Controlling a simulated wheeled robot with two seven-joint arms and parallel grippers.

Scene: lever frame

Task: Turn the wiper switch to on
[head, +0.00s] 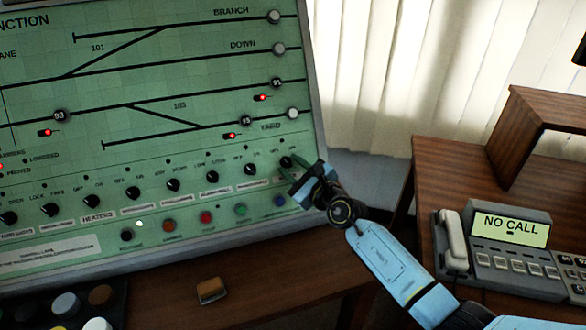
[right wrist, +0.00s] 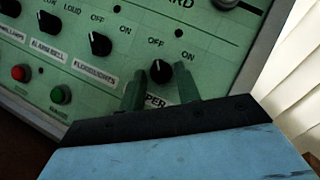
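The wiper switch is a black rotary knob (right wrist: 160,71) at the right end of the knob row on the green panel. OFF is printed at its upper left and ON at its upper right; its label is partly hidden, with "PER" showing. Its small white mark points roughly upward, slightly toward OFF. In the head view the knob (head: 286,161) is at the panel's lower right. My right gripper (right wrist: 160,88) is open, with one green finger on each side of the knob. I cannot tell whether the fingers touch it. My left gripper is not in view.
The floodlights knob (right wrist: 100,44) is close on the left. Coloured push buttons (head: 206,218) sit below the row. A desk phone (head: 500,250) reading NO CALL stands on the right desk. A small tan block (head: 211,290) lies on the wooden ledge.

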